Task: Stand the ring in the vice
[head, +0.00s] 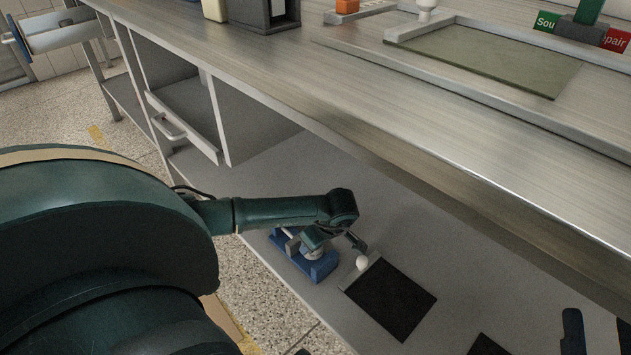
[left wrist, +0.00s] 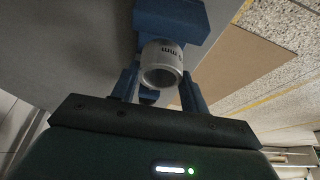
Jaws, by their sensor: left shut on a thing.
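The blue vice (head: 318,268) sits on the lower shelf, below and partly behind my left gripper (head: 335,243). In the left wrist view, my left gripper (left wrist: 158,88) has its fingers on both sides of the silver-grey ring (left wrist: 162,62), which has dark lettering, and is shut on it. The ring is right at the blue vice (left wrist: 170,18); whether it rests in the jaws is hidden. In the head view the arm covers most of the ring. My right gripper (head: 597,335) shows at the bottom right corner, its two fingers apart with nothing visible between them.
A black pad (head: 390,300) with a white knob (head: 361,262) lies right of the vice, with another dark pad (head: 487,346) further right. The steel worktop (head: 390,110) overhangs the shelf. An open drawer front (head: 183,130) stands at the left.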

